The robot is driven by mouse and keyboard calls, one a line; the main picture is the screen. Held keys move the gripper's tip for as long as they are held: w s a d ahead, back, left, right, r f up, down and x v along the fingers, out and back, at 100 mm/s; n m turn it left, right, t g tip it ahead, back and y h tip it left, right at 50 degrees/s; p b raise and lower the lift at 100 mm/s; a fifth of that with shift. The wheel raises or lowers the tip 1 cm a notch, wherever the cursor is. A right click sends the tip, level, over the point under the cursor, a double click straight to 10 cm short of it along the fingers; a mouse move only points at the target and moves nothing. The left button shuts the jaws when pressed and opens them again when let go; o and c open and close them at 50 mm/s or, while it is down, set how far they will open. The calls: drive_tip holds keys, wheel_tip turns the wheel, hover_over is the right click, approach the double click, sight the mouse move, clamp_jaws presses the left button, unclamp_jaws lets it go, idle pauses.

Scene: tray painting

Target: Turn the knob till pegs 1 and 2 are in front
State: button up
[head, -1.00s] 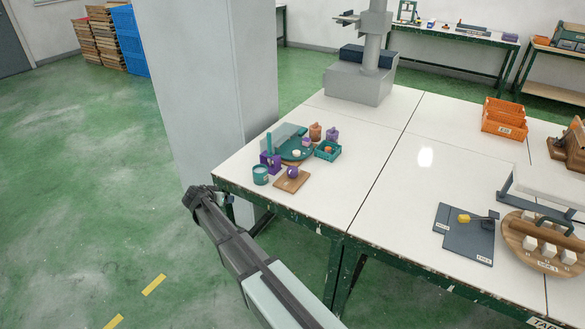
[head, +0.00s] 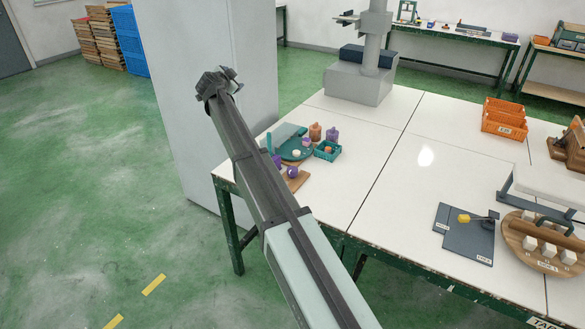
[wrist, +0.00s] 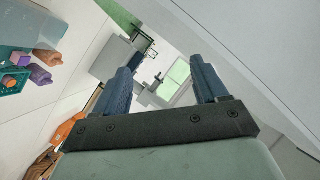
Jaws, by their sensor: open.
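A purple round knob (head: 292,172) sits on a small wooden board (head: 298,183) at the near left of the white table, partly behind my arm. My gripper (head: 217,82) is raised, beyond the table's left edge in the picture, and apart from everything. In the wrist view my gripper (wrist: 163,85) is open, with nothing between its two blue fingers. The teal tray shows at the upper left there (wrist: 12,35).
At the right are a dark mat (head: 465,240) and a round wooden board (head: 520,225) with several white blocks. The table middle is clear.

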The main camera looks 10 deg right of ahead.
drive_tip(key=d+r+m, duration=0.1)
drive_tip(key=d+r, duration=0.2)
drive_tip(key=d, duration=0.1)
drive_tip(key=m+g+y, duration=0.4)
drive_tip(key=g+y, duration=0.1)
drive_tip(key=g, duration=0.9)
hover_over(293, 169)
wheel_tip(293, 169, down, 20)
wheel_tip(293, 169, down, 13)
drive_tip(key=shift+w+f, duration=0.1)
drive_tip(key=shift+f, duration=0.05)
drive_tip(key=shift+c, duration=0.2)
drive_tip(key=c, duration=1)
